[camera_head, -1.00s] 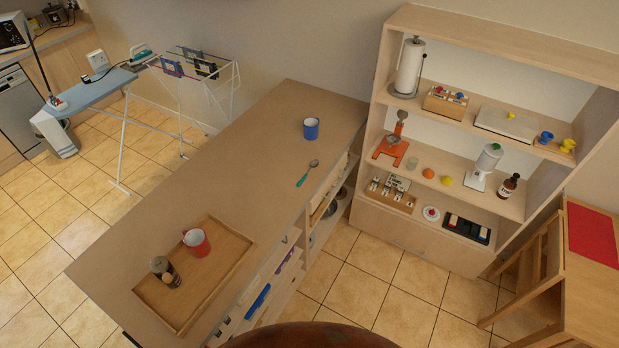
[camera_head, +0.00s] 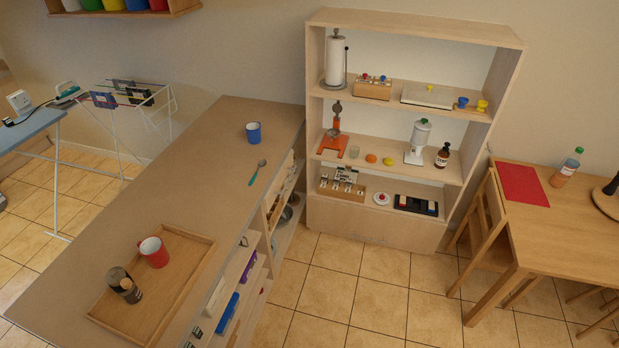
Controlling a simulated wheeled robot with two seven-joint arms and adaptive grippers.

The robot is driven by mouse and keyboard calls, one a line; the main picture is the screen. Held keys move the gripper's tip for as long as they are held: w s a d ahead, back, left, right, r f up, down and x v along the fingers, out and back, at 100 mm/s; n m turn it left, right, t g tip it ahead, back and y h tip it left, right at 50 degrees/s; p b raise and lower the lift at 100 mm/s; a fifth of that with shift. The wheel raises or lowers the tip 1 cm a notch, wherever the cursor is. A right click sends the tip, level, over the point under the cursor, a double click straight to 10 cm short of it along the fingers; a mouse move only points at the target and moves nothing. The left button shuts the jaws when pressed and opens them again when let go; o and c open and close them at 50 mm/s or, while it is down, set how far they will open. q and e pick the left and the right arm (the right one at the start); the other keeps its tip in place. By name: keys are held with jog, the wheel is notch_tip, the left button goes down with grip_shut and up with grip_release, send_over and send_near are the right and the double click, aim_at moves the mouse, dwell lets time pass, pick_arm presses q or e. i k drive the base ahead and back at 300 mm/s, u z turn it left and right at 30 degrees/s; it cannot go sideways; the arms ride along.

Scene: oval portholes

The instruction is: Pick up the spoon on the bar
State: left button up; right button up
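The spoon (camera_head: 257,173) lies on the bar (camera_head: 205,190) near its right edge. It has a teal-green handle pointing toward me and a metal bowl at the far end. A blue mug (camera_head: 253,133) stands beyond it on the same bar top. Neither of my grippers shows in the head view, so their state is hidden.
A shelf unit (camera_head: 373,232) stands behind right. A table (camera_head: 540,240) and chair (camera_head: 487,222) are at right. Tiled floor between is clear.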

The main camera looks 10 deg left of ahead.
aim_at(263, 162)
jog(key=z, duration=0.3)
jog(key=i, duration=0.85)
jog(key=u, duration=0.5)
jog(key=i, duration=1.2)
jog(key=u, duration=1.4)
jog(key=i, duration=0.7)
jog(key=u, duration=0.65)
